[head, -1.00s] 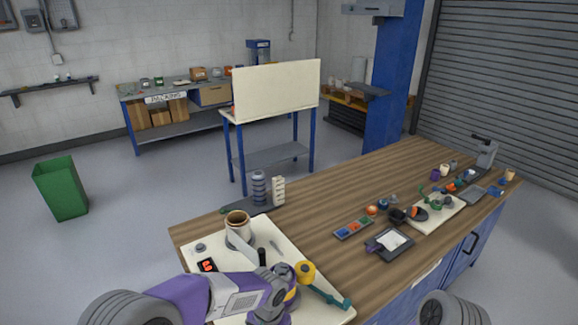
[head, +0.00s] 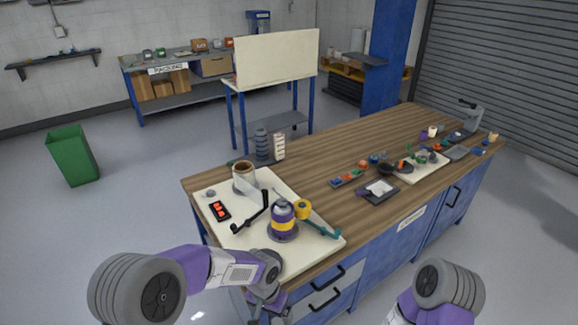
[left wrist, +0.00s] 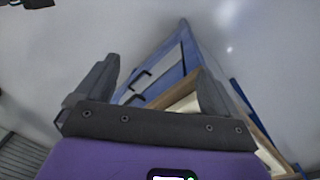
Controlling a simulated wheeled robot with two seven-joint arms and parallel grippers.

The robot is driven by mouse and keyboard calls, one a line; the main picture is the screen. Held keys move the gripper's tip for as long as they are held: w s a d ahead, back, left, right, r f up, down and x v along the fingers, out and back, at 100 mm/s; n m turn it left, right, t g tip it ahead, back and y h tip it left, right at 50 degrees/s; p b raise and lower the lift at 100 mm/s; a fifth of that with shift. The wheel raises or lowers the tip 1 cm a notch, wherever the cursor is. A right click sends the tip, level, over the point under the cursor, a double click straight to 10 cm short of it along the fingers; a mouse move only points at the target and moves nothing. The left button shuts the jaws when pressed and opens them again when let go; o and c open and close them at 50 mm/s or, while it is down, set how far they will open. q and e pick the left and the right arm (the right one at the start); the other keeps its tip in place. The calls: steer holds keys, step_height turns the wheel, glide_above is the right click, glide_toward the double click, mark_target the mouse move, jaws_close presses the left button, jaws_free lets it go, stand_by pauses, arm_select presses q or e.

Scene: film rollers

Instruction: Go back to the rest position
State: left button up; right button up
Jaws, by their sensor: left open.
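My left gripper (head: 268,305) is off the front edge of the workbench, pointing down, at the bottom of the head view. In the left wrist view its two dark fingers (left wrist: 158,85) stand wide apart with nothing between them. My right arm shows at the lower right of the head view, but its gripper is out of frame. On the cream mat (head: 225,235) stand a purple and yellow canister (head: 283,218), a yellow roller with a teal handle (head: 303,208), a black-handled tool (head: 251,213) and a brown-topped cup (head: 244,178).
The wooden workbench (head: 320,210) carries a tray of small coloured parts (head: 349,177), a dark tablet-like pad (head: 378,191) and a second cream mat (head: 422,168). A green bin (head: 73,155) stands at the left. The floor before the bench is clear.

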arm_select(q)
steer(key=s+a+f+n+h, duration=0.1)
steer(key=s+a+f+n, duration=0.1)
steer(key=s+f, duration=0.4)
steer(key=s+a+f+n+h, duration=0.2)
steer(key=s+f+n, duration=0.3)
steer(key=f, duration=0.7)
steer(key=shift+s+a+f+n+t, duration=0.2)
steer(key=shift+s+a+n+t, duration=0.25)
steer(key=shift+s, duration=0.6)
